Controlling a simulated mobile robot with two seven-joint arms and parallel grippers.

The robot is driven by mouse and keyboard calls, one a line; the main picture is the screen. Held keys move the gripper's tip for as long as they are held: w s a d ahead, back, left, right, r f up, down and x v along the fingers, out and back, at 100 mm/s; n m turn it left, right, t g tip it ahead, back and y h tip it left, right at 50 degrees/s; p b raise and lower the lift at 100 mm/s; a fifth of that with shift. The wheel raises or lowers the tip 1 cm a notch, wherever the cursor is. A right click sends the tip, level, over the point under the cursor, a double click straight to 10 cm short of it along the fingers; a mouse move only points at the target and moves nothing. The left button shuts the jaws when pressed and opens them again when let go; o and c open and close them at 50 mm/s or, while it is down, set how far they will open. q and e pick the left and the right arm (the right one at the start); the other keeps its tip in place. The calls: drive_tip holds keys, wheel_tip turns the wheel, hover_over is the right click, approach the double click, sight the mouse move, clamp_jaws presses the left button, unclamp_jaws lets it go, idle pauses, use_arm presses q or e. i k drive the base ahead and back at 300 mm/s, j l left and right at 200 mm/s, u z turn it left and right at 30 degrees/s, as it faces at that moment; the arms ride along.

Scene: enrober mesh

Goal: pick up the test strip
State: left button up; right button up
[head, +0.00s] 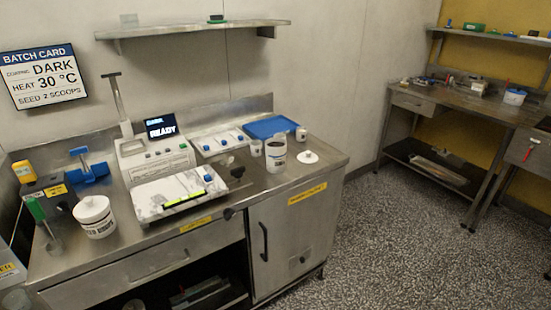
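I cannot make out for certain a test strip in the head view. A white device (155,157) with a small screen reading READY (161,127) stands on the steel bench (240,205). In front of it is a pale, marbled block (165,187) with a bright yellow-green bar (184,200) along its front edge; whether this bar is a strip or a display, I cannot tell. Small white pieces with blue parts (222,140) lie right of the screen. Neither of my grippers shows in this view.
An open white tub (276,155), a white lid (308,157) and a blue tray (270,127) are at the right. A second bench (470,105) stands beyond open speckled floor (400,240).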

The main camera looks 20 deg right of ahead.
sight(205, 178)
drive_tip(key=i+j+z, duration=0.3)
drive_tip(key=j, duration=0.25)
drive_tip(key=i+j+z, duration=0.35)
drive_tip(key=j, duration=0.35)
drive_tip(key=i, duration=0.05)
